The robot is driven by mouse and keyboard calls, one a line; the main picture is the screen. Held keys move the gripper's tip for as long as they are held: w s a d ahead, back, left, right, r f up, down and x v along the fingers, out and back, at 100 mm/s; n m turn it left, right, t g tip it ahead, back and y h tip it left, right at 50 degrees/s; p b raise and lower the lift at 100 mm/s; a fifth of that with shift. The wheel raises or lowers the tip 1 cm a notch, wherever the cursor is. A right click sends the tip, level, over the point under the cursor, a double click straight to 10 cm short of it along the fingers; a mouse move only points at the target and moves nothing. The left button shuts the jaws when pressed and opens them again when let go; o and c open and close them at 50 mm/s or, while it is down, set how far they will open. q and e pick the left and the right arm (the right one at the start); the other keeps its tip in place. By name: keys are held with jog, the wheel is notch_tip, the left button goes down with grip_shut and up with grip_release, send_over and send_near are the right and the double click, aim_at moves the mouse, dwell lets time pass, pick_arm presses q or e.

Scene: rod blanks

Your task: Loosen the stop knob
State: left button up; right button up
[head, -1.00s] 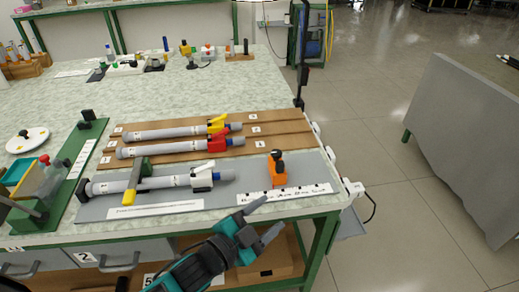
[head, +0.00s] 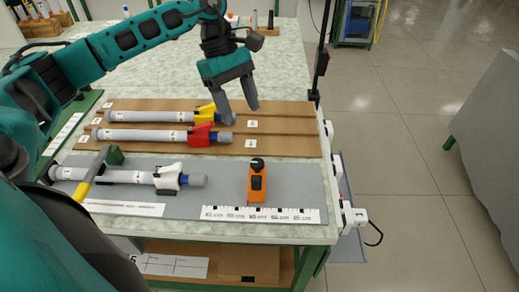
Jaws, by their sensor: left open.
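The stop is an orange block (head: 257,184) standing on the grey mat near its scale strip. Its black stop knob (head: 257,164) sits on top, at the block's far end. My left gripper (head: 241,115) points down with its two grey fingers apart and nothing between them. It is above the brown board, beyond the knob and a little to its left, apart from it. A rod with a white clamp (head: 169,179) lies on the mat to the left of the stop. My right gripper is not in view.
Two grey rods, one with a yellow clamp (head: 207,114) and one with a red clamp (head: 202,135), lie on the brown board (head: 285,145). A green and yellow lever (head: 98,172) crosses the mat rod. The mat (head: 300,185) right of the stop is clear.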

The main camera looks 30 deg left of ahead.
aim_at(257, 162)
pick_arm(q)
jog(key=x, duration=1.2)
jog(key=shift+f, duration=0.3)
jog(key=c, duration=1)
jog(key=shift+c, duration=0.2)
